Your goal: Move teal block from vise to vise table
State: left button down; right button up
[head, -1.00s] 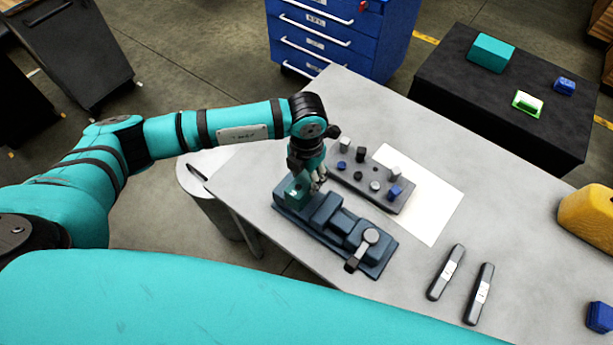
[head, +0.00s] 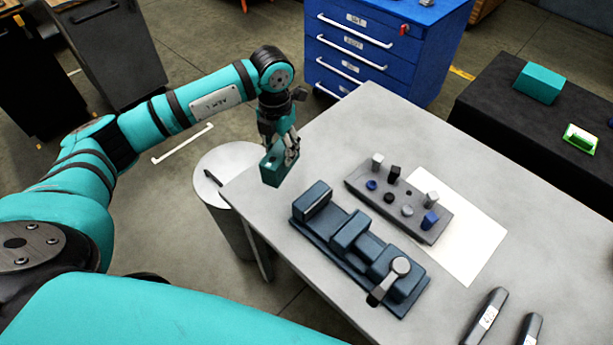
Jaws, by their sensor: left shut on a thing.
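The teal block (head: 272,170) is held by my left gripper (head: 284,152), which is shut on it. The block is near the table's left corner, above and to the left of the vise in the picture, and apart from it. The dark blue vise (head: 352,236) lies on the grey vise table (head: 330,165) with its jaws empty and its handle toward the lower right. Whether the block touches the table is hard to tell; it appears raised. My right gripper is not in view.
A grey fixture plate (head: 400,205) with several small pegs and a white sheet (head: 465,245) lie right of the vise. Two dark tools (head: 487,318) lie at the lower right. The table's far part is clear.

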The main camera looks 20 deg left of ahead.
pick_arm(q)
jog(key=shift+w+a+n, duration=0.1)
jog(key=shift+a+n, duration=0.2)
jog(key=shift+a, duration=0.3)
jog(key=shift+f+b, duration=2.55)
jog(key=shift+f, duration=1.25)
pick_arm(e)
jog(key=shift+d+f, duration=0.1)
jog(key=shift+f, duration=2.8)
pick_arm(q)
jog(key=shift+f, duration=0.15)
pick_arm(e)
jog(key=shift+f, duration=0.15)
pick_arm(q)
jog(key=shift+f+b, duration=0.35)
jog(key=shift+b, duration=0.15)
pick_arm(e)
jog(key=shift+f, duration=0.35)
pick_arm(q)
jog(key=c, duration=0.6)
grip_release()
